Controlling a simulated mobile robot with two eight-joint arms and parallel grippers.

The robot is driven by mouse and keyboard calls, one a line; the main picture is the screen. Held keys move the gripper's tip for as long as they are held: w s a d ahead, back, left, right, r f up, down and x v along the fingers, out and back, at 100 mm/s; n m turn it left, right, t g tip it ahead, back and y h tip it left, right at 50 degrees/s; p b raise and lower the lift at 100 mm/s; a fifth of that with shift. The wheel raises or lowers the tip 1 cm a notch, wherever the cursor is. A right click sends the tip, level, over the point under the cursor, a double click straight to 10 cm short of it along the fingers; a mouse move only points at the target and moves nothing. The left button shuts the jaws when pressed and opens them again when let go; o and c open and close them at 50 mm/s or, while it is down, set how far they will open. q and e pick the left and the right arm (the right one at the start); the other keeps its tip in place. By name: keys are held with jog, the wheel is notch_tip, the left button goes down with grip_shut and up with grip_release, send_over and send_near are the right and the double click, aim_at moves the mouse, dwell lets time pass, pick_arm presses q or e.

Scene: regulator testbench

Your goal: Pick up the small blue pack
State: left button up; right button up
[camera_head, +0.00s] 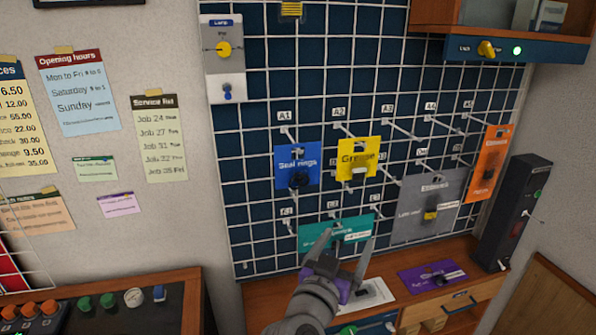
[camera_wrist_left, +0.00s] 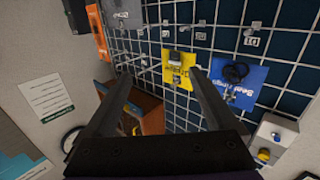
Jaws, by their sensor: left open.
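The small blue pack (camera_head: 298,168), labelled "Seal rings", hangs on the wire grid under the A1 tag. It also shows at the right in the left wrist view (camera_wrist_left: 243,92). My left gripper (camera_head: 348,237) is open and empty. Its fingers point up in the head view, below and to the right of the blue pack and apart from it. In the left wrist view, the gripper (camera_wrist_left: 160,75) has the blue pack to the right of its right finger. My right gripper is not in view.
A yellow "Grease" pack (camera_head: 357,158) hangs just right of the blue one. A teal pack (camera_head: 310,234) is partly hidden behind my fingers. Grey (camera_head: 425,205) and orange (camera_head: 488,160) packs hang farther right. A purple pack (camera_head: 425,277) lies on the bench. Hooks stick out from the grid.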

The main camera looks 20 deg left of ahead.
pick_arm(q)
jog(key=w+a+r+n+t+y, duration=0.1)
jog(key=w+a+r+n+y, duration=0.25)
jog(key=r+y, duration=0.25)
jog(key=n+g+y+p, duration=0.1)
jog(key=n+g+y, duration=0.3)
jog(key=y, duration=0.2)
send_near(302, 173)
jog(key=w+a+f, duration=0.1)
jog(key=w+a, duration=0.2)
jog(key=p+x, duration=0.1)
jog(key=x, duration=0.1)
jog(key=r+x, duration=0.1)
jog(key=x, duration=0.1)
jog(key=shift+w+d+p, duration=0.1)
jog(key=shift+w+p, duration=0.25)
jog(key=shift+w, duration=0.05)
jog(key=shift+w+f, duration=0.15)
jog(key=shift+w, duration=0.15)
jog(key=shift+s, duration=0.3)
jog(key=shift+c, duration=0.4)
grip_shut()
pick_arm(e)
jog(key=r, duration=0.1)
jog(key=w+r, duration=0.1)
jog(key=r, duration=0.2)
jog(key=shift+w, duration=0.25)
pick_arm(q)
jog(key=shift+w, duration=0.1)
